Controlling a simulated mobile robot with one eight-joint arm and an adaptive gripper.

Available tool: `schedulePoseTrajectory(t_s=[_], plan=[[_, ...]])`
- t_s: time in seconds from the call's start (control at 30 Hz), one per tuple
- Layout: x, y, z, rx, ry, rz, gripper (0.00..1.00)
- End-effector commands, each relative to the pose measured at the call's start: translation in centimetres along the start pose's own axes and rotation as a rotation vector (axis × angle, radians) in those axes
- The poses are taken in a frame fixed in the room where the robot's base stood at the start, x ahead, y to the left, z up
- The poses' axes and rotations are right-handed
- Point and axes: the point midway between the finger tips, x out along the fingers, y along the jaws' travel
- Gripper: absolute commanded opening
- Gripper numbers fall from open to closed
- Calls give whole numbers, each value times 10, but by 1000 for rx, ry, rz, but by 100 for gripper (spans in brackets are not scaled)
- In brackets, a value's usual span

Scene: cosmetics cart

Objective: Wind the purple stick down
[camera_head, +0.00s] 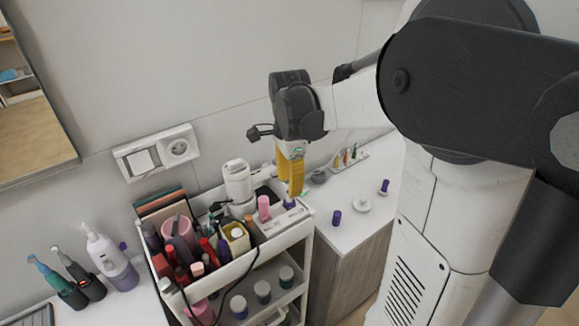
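A small purple piece (289,203), which looks like the base of the purple stick, stands upright on a white holder (279,221) at the right end of the cart's top. My gripper (291,192) points down over it, with its yellow fingers at or just above the purple piece. The fingers hide the upper part of the stick. I cannot tell whether they touch it or how far apart they are. A loose purple cylinder (336,217) stands on the white counter to the right. Another small purple piece (384,186) stands farther right.
The white cart (254,257) is crowded with cosmetics left of the gripper. A pink cylinder (264,208) stands close by on the holder. A white round piece (361,204) lies on the counter (345,238), which has bare room.

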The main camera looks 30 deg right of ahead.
Motion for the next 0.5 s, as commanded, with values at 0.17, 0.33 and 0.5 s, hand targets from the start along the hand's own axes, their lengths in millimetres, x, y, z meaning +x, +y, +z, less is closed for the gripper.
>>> schedulePoseTrajectory(t_s=[0.17,0.33,0.5], plan=[[-41,0,0,0,0,0,38],[-67,0,0,0,0,0,38],[-77,0,0,0,0,0,38]])
